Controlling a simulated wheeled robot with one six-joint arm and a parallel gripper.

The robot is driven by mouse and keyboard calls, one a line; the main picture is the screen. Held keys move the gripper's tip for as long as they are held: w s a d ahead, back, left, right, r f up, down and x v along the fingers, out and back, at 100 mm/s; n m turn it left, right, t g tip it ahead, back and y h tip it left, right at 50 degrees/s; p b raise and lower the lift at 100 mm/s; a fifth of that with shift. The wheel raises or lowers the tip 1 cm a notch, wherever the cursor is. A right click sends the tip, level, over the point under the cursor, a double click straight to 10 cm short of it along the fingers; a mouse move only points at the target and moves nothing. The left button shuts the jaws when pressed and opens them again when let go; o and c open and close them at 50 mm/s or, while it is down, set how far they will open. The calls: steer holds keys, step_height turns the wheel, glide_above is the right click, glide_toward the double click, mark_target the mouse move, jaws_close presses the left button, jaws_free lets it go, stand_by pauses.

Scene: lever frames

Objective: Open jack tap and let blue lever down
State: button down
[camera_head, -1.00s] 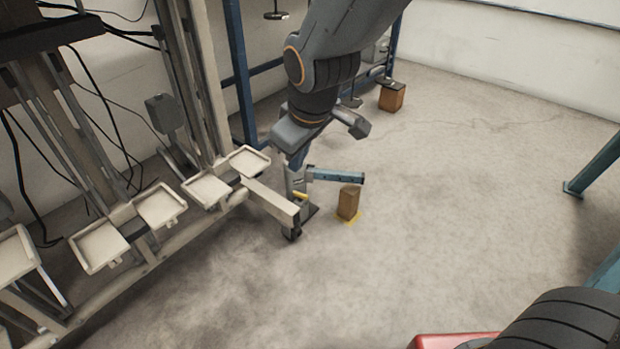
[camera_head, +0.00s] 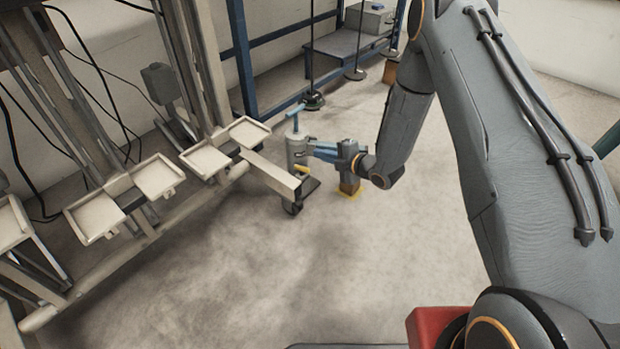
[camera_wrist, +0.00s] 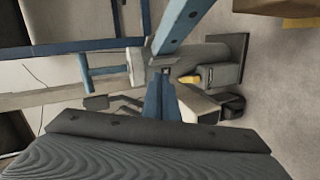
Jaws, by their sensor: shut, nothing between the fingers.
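The grey jack (camera_head: 296,150) stands on the floor at the end of the pale beam. A blue T-shaped bar (camera_head: 296,113) rises from its top. Its yellow tap (camera_head: 301,170) is low on the near side and also shows in the wrist view (camera_wrist: 189,79). The blue lever (camera_wrist: 184,24) runs from the jack to the upper right in the wrist view. In the head view my gripper body hides part of it. My gripper (camera_wrist: 160,76), with blue fingers, is shut and empty, its tips close to the jack; whether they touch is unclear.
A brown block (camera_head: 349,187) on a yellow floor mark stands below my gripper. White trays (camera_head: 206,160) on the grey frame stand to the left. A blue rack (camera_head: 240,62) is behind. The floor in front is clear.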

mark_target(302, 170)
steer(key=s+d+f+n+t+y, duration=0.1)
steer(key=s+d+f+n+y, duration=0.25)
steer(key=s+f, duration=0.4)
steer(key=b+x, duration=0.5)
steer(key=x, duration=0.4)
steer(key=shift+f+y, duration=0.2)
steer(key=shift+y, duration=0.25)
